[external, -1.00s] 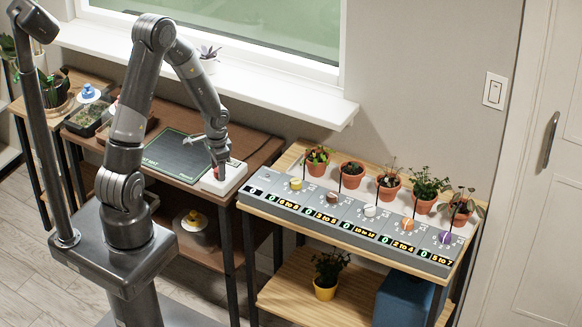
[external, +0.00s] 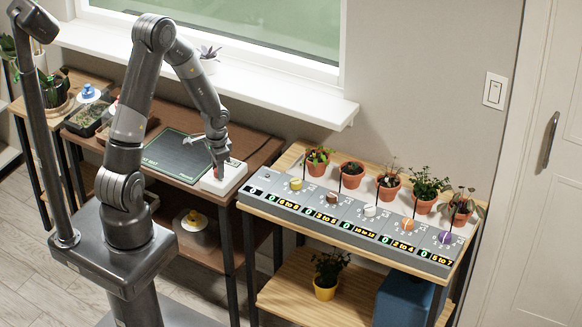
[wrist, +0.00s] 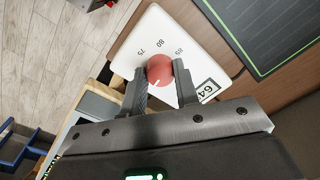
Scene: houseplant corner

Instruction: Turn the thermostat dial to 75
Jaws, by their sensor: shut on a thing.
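The thermostat is a white box (external: 234,177) at the right front corner of the brown table. It fills the upper middle of the wrist view (wrist: 190,45). Its round red dial (wrist: 160,68) has a small white mark on its lower edge. The numbers 75, 80 and 85 are printed around it, with 75 left of the dial. A small display (wrist: 207,90) on the box reads 64. My gripper (wrist: 159,78) is shut on the red dial, one finger on each side. In the external view my gripper (external: 218,168) points down at the box and mostly hides the dial.
A dark green-edged mat (external: 180,155) lies left of the thermostat. To the right, a wooden bench carries a grey panel (external: 345,222) with several coloured knobs and number displays. Several potted plants (external: 351,174) stand behind the panel. A window sill (external: 250,88) runs behind the table.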

